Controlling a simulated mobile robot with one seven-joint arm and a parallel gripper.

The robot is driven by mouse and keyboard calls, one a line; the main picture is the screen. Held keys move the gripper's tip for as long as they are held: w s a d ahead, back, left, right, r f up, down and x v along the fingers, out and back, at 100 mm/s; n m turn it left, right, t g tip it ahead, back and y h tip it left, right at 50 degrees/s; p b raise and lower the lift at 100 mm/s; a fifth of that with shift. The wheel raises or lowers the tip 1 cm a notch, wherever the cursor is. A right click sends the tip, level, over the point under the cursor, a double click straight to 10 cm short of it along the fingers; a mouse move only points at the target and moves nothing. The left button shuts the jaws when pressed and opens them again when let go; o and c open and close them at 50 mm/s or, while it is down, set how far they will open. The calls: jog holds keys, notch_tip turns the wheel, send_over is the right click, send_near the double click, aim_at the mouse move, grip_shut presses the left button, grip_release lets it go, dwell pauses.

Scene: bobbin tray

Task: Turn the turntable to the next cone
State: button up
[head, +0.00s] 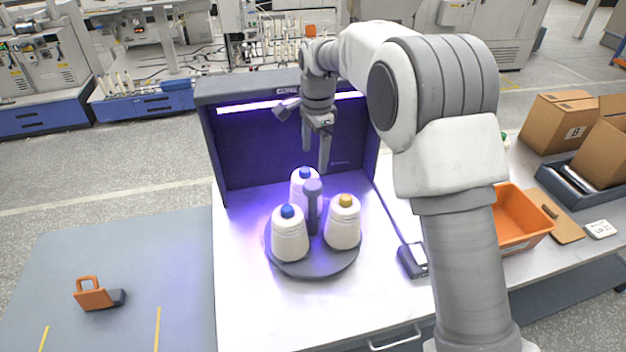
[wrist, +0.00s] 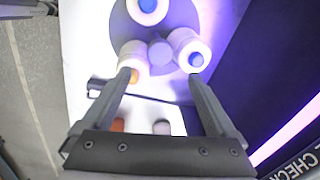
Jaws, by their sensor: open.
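The dark round turntable (head: 312,266) stands on the white bench with three white cones around its grey centre post (head: 313,205). A blue-tipped cone (head: 290,238) is at front left, a yellow-tipped cone (head: 343,228) at right, and another blue-tipped cone (head: 300,186) at the back, partly behind the post. My gripper (head: 316,152) is open and empty above the back of the turntable. In the wrist view the open fingers (wrist: 162,82) appear apart from the post (wrist: 161,52). The left finger partly hides the yellow-tipped cone (wrist: 132,60).
A dark booth (head: 270,150) with a purple light stands behind the turntable. A small black device (head: 413,260) with a cable sits to its right. An orange bin (head: 520,220) and cardboard boxes are further right. The bench front left of the turntable is clear.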

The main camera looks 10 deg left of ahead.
aim_at(313, 184)
jog(key=f, duration=0.6)
jog(key=f+p, duration=0.1)
jog(key=f, duration=0.3)
jog(key=shift+w+a, duration=0.25)
jog(key=shift+w, duration=0.05)
jog(key=shift+r, duration=0.1)
grip_shut()
